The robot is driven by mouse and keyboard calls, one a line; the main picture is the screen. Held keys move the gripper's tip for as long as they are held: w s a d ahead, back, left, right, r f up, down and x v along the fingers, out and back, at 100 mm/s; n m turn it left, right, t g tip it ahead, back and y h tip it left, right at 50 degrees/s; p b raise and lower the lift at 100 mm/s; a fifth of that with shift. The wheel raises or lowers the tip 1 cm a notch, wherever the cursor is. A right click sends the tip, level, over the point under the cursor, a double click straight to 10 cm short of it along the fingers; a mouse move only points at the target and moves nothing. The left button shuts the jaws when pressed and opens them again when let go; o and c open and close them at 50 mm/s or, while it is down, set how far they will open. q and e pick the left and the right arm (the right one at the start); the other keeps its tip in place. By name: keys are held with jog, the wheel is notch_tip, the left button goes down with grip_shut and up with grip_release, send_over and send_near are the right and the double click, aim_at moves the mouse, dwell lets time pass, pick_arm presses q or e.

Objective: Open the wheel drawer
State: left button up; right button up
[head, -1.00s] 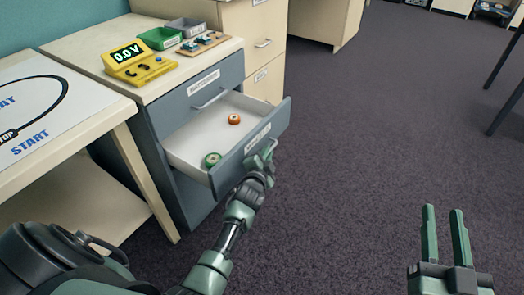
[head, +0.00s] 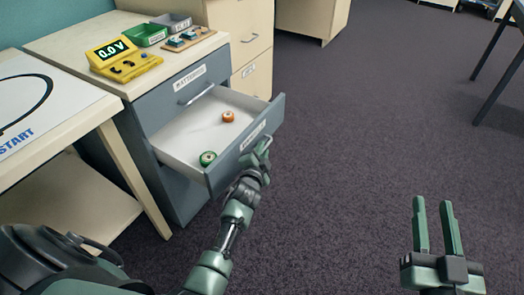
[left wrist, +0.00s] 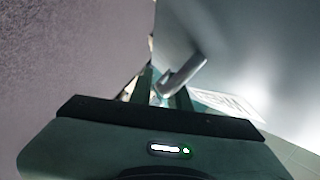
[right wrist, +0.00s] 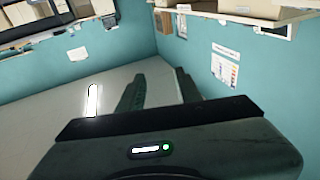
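The wheel drawer (head: 190,136) is the lower drawer of the blue-grey cabinet in the head view. It stands well out, with its white inside showing. An orange wheel (head: 228,116) and a green wheel (head: 208,158) lie in it. My left gripper (head: 262,152) is at the drawer's front panel. In the left wrist view its fingers (left wrist: 160,92) are closed around the pale handle bar (left wrist: 184,72), beside the panel. The label on the drawer front is partly visible but unreadable. My right gripper (head: 437,228) is open and empty over the carpet.
Above is a closed drawer (head: 182,92) with its own handle. A yellow meter (head: 124,60), a green tray (head: 144,35) and a small board (head: 190,39) sit on the cabinet top. A table (head: 60,110) stands left. Carpet to the right is free.

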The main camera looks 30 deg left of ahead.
pick_arm(q)
jog(key=shift+s, duration=0.1)
